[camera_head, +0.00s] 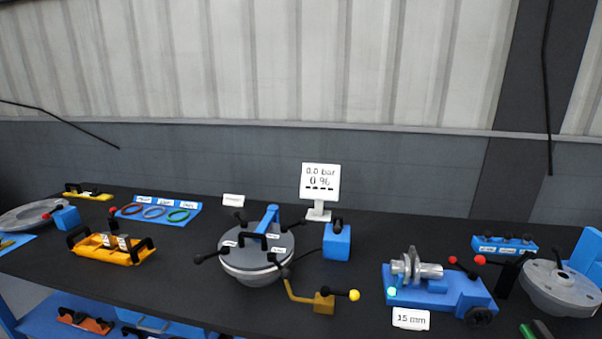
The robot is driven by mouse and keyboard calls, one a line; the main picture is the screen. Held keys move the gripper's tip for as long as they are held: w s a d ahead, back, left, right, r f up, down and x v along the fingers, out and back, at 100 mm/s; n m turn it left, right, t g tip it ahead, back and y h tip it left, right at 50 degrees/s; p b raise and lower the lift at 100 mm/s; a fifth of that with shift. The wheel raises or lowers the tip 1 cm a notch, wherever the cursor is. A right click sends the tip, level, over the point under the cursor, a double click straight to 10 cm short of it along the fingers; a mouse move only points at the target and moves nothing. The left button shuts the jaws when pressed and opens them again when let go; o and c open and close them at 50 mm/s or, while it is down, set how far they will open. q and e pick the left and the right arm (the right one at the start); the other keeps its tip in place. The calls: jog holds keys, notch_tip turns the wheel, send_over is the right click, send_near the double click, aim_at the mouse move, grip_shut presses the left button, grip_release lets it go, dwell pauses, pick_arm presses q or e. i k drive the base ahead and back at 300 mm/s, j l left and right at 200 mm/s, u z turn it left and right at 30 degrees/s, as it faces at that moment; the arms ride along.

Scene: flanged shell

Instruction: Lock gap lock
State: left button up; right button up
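A round grey flanged vessel (258,262) stands near the middle of the dark bench. Its lid carries a black handle, a blue upright bracket (267,220) and several black-knobbed levers around the rim, with small white labels. A brass-coloured block (324,303) with a yellow-knobbed lever sits at its front right. A blue fixture (438,289) holding a metal flanged part (412,267) stands to the right, with red-knobbed levers and a card (410,318) reading "15 mm". Neither gripper is in view.
A display (320,181) reads "0.0 bar" behind a blue box (337,243). A yellow tray (110,246) and a blue ring board (158,210) lie left. A blue rack (504,245) and grey round part (560,287) are right. Bare bench lies between.

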aim_at(473, 276)
jog(key=j+z, duration=0.15)
jog(key=z, duration=0.35)
jog(key=i+j+z, duration=0.1)
jog(key=z, duration=0.35)
jog(key=j+z, duration=0.3)
jog(key=z, duration=0.2)
